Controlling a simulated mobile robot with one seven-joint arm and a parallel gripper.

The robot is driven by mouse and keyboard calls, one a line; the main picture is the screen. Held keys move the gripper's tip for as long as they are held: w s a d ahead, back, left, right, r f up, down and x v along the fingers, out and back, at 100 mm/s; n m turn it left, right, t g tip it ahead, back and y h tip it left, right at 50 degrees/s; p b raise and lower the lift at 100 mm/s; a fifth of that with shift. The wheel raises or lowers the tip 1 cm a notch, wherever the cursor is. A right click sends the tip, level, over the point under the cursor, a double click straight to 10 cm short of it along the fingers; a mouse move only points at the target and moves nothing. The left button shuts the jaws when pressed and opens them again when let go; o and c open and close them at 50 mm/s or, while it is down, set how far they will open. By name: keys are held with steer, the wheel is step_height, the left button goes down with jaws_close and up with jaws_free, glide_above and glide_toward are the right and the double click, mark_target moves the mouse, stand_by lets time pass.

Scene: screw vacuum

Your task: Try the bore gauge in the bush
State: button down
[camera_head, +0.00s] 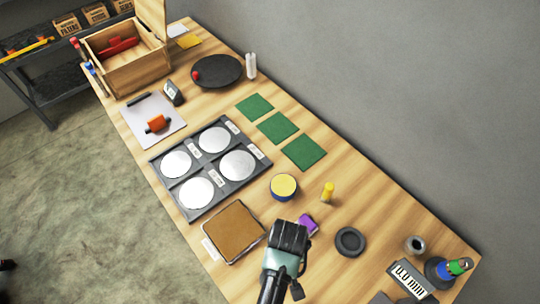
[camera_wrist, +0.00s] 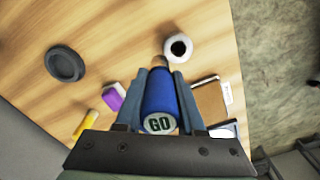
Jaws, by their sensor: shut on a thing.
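My gripper (camera_head: 289,232) is shut on the bore gauge (camera_wrist: 158,94), a blue cylinder whose pale near end reads "GO". A short brownish tip shows at its far end in the wrist view. A white ring with a dark hole, apparently the bush (camera_wrist: 178,47), lies just beyond the tip and slightly to its right in the wrist view. The tip is beside the hole in the picture; I cannot tell its height or whether they touch. In the head view the gauge and this ring are not made out, with my gripper and arm over that area.
A black ring (camera_head: 350,242), purple block (camera_head: 307,224), yellow peg (camera_head: 328,193) and tan pad (camera_head: 235,232) lie near my gripper. A grey ring (camera_head: 415,245), a display unit (camera_head: 410,278) and a stand with coloured handles (camera_head: 447,268) stand at the right end.

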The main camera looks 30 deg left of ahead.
steer(key=s+n, duration=0.1)
steer(key=s+a+p, duration=0.1)
steer(key=s+a+n, duration=0.1)
steer(key=shift+a+f+n, duration=0.1)
steer(key=shift+f+n, duration=0.15)
steer(key=shift+n, duration=0.05)
steer(key=shift+w+p, duration=0.15)
steer(key=shift+p, duration=0.15)
steer(key=shift+r, duration=0.1)
steer(key=shift+f+b, duration=1.75)
steer(key=shift+f, duration=1.15)
steer(key=shift+f+b, duration=1.55)
steer(key=shift+f, duration=0.6)
steer(key=shift+r, duration=0.2)
step_height(320, 180, up, 7)
steer(key=p, duration=0.7)
steer(key=shift+f, duration=0.15)
stand_by(0.5)
